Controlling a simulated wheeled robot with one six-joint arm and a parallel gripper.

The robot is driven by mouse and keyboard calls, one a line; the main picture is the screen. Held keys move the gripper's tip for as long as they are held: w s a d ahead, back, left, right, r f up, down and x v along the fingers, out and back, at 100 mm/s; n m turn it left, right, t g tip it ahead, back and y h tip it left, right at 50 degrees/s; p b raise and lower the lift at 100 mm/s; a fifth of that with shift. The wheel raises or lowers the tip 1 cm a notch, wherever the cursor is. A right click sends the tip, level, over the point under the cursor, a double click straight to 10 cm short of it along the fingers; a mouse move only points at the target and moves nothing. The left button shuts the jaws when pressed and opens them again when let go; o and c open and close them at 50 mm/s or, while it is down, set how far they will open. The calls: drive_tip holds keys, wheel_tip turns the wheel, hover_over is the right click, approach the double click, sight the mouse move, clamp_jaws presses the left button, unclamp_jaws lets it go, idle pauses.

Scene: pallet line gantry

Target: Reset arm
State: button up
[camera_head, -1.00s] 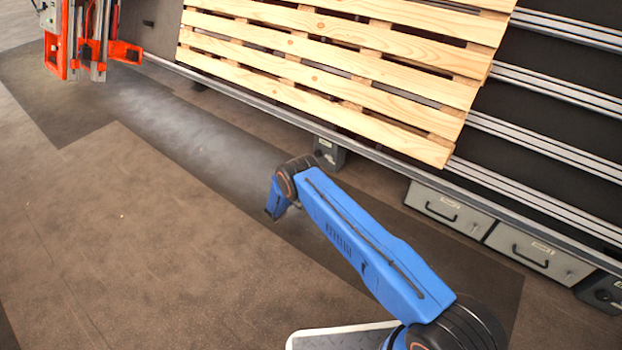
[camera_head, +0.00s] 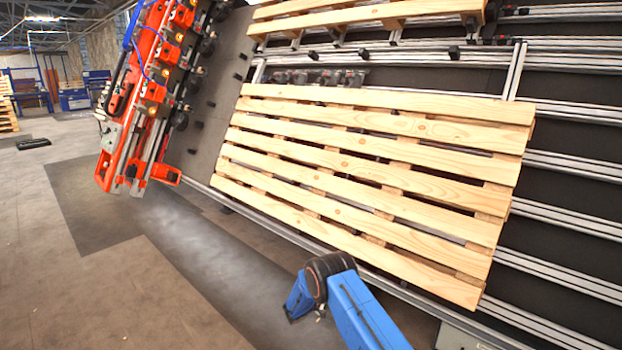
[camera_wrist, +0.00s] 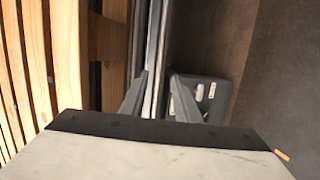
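My gripper (camera_wrist: 158,98) shows in the wrist view with its two grey fingers apart and nothing between them. Beyond the fingers are the metal rail of the line and a grey box (camera_wrist: 214,92) low beside it. In the head view my blue arm is at the bottom, in front of the line's near edge; the gripper's fingers cannot be made out there. The wooden pallet (camera_head: 370,165) lies on the line behind the arm, and its slats also fill the left of the wrist view (camera_wrist: 65,50).
An orange gantry unit (camera_head: 140,110) stands at the line's left end. Another pallet (camera_head: 360,12) lies farther back on the line. Metal rails (camera_head: 570,215) run to the right. The floor (camera_head: 110,290) at left is open. Stacked pallets (camera_head: 8,110) stand far left.

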drive_tip(key=s+d+r+m+g, duration=0.1)
drive_tip(key=d+r+g, duration=0.15)
drive_tip(key=r, duration=0.45)
drive_tip(key=s+d+r+m+g, duration=0.15)
drive_tip(key=d+r, duration=0.25)
drive_tip(key=r, duration=0.4)
drive_tip(key=s+d+r+m+g+y, duration=0.1)
drive_tip(key=s+d+r, duration=0.3)
drive_tip(key=s+r, duration=0.4)
drive_tip(key=s+d+r+m+g+y, duration=0.15)
drive_tip(key=s+d+r, duration=0.25)
drive_tip(key=s+r, duration=0.4)
drive_tip(key=s+d+r+g+y, duration=0.2)
drive_tip(key=s+d+r, duration=0.3)
drive_tip(key=r, duration=0.5)
drive_tip(key=s+r+m+y, duration=0.15)
drive_tip(key=s+r, duration=0.35)
drive_tip(key=s, duration=0.8)
drive_tip(key=s+r+y, duration=0.3)
drive_tip(key=s+r, duration=0.1)
drive_tip(key=s, duration=0.9)
drive_tip(key=s+a+t+y, duration=0.1)
drive_tip(key=s+a+y, duration=0.1)
drive_tip(key=s, duration=0.8)
drive_tip(key=s+a+f+t+y, duration=0.1)
drive_tip(key=s+a+t+y, duration=0.1)
drive_tip(key=s, duration=0.8)
drive_tip(key=shift+s+a+f+y, duration=0.15)
drive_tip(key=shift+s+f+y, duration=0.05)
drive_tip(key=shift+f+y, duration=0.1)
